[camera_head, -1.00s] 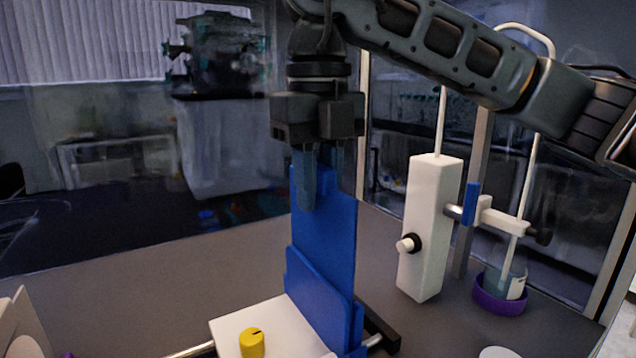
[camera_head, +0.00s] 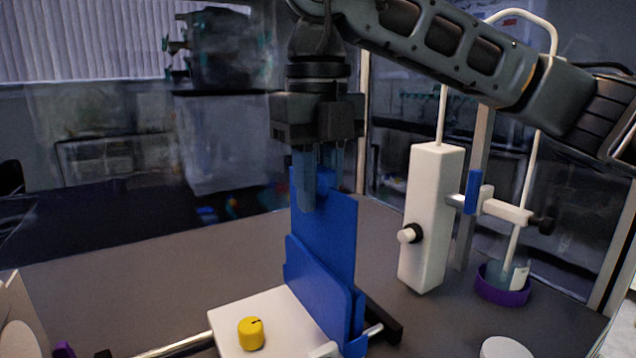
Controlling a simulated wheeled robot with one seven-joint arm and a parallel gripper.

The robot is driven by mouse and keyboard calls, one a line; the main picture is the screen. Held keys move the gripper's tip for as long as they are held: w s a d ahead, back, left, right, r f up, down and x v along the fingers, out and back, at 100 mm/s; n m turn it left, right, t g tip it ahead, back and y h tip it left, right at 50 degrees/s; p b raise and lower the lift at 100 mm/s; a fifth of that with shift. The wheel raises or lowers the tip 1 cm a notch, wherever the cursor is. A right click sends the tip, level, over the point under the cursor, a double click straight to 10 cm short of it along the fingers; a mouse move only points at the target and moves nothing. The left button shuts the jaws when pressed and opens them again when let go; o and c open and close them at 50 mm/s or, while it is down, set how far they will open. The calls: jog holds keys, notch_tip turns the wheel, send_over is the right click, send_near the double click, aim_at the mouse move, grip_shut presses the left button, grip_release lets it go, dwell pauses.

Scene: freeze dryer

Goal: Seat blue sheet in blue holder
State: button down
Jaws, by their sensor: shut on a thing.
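My gripper (camera_head: 320,185) points straight down and is shut on the top edge of the blue sheet (camera_head: 328,235). The sheet stands upright, and its lower part is hidden behind the front wall of the blue holder (camera_head: 318,290). The holder stands beside a white block with a yellow knob. The sheet's bottom edge is hidden, so I cannot tell whether it touches the holder's floor.
The white block (camera_head: 235,320) carries the yellow knob (camera_head: 251,333) in front. A white column (camera_head: 430,220) with a black knob stands to the right. A flask sits in a purple ring (camera_head: 503,287) further right. A white disc (camera_head: 506,348) lies at the front right. The bench at left is largely clear.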

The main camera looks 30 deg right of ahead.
aim_at(318, 212)
jog(key=shift+f+b, duration=1.8)
dwell(0.4)
jog(key=c, duration=0.9)
grip_release()
jog(key=shift+r+p, duration=1.35)
jog(key=shift+r, duration=1.7)
jog(key=shift+s, duration=0.1)
